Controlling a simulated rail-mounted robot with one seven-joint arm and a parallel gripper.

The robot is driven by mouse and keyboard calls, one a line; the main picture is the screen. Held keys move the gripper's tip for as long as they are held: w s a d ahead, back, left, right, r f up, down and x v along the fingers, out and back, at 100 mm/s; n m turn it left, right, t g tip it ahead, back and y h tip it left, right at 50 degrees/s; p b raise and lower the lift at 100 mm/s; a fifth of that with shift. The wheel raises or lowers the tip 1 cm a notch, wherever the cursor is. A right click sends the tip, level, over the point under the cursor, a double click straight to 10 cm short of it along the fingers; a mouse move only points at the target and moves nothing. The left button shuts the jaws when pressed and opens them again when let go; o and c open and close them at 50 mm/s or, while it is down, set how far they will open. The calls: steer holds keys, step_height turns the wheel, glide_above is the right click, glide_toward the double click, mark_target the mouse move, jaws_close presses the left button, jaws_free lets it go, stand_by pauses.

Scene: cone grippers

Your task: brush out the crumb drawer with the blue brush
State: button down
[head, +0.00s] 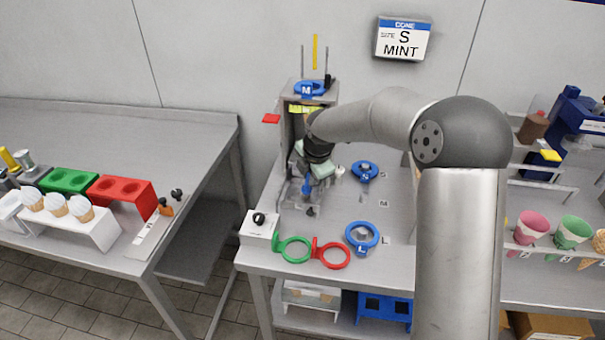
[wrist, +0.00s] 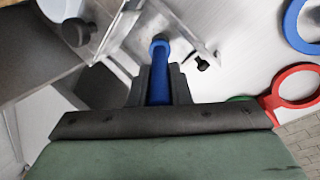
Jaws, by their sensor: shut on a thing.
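My gripper (head: 308,176) points down at the front of the grey machine (head: 289,130) on the middle table. In the wrist view my gripper (wrist: 160,88) is shut on the blue brush (wrist: 158,70), with the dark fingers on both sides of its handle. In the head view the brush (head: 306,187) shows as a small blue piece below the gripper. Its bristles are hidden or too small to make out. A grey, partly see-through tray-like part (wrist: 188,32) with a black knob lies by the brush tip. I cannot tell for sure whether it is the crumb drawer, or whether the brush touches it.
Blue rings (head: 362,236), a green ring (head: 293,250) and a red ring (head: 332,254) lie to the right and front. A white box with a black knob (head: 259,226) stands at the table's front left corner. Cups and cones stand far right. The table's right middle is fairly clear.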

steer(key=shift+s+d, duration=0.15)
steer(key=shift+d, duration=0.65)
steer(key=shift+r+p, duration=2.45)
steer(key=shift+r, duration=0.55)
step_height(320, 180, up, 3)
steer(key=shift+p, duration=1.2)
